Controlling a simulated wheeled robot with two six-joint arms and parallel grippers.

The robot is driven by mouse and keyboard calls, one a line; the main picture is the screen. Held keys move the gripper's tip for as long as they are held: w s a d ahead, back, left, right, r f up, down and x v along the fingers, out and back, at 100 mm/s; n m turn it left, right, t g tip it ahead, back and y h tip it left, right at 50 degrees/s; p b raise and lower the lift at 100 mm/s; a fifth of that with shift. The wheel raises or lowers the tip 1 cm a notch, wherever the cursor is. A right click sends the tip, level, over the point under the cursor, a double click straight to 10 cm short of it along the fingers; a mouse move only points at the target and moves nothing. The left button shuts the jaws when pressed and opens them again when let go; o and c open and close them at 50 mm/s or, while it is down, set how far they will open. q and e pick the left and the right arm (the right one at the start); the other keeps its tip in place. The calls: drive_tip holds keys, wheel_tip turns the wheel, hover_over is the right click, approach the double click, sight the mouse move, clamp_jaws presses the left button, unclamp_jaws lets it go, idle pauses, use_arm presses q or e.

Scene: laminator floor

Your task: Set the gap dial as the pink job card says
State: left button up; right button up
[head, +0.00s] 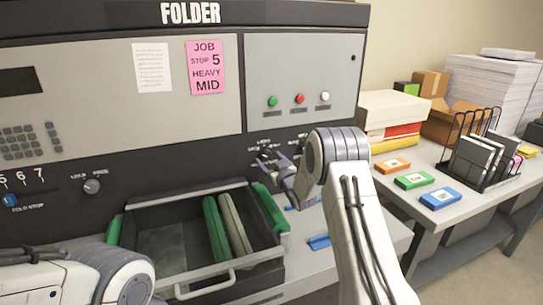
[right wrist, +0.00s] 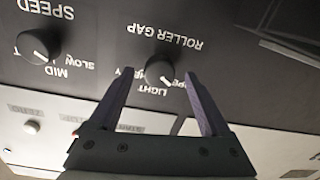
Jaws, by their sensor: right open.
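The pink job card (head: 206,68) on the folder's front reads JOB, STOP 5, HEAVY, MID. The round ROLLER GAP dial (right wrist: 159,69) shows upside down in the right wrist view, with a LIGHT label beside it and other labels partly hidden by the fingers. A small white mark on the dial seems to lie toward the LIGHT side; its exact setting is hard to tell. My right gripper (right wrist: 158,76) is open, its fingers on either side of the dial with gaps. It also shows in the head view (head: 272,160) at the panel. My left gripper is out of view.
A SPEED dial (right wrist: 38,45) sits beside the gap dial. The fold stop slider (head: 12,201) and a lock knob (head: 92,186) are at left. An open tray (head: 205,285) juts out below. A side table (head: 465,208) with coloured blocks stands right.

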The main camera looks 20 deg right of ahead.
drive_tip(key=shift+w, duration=0.7)
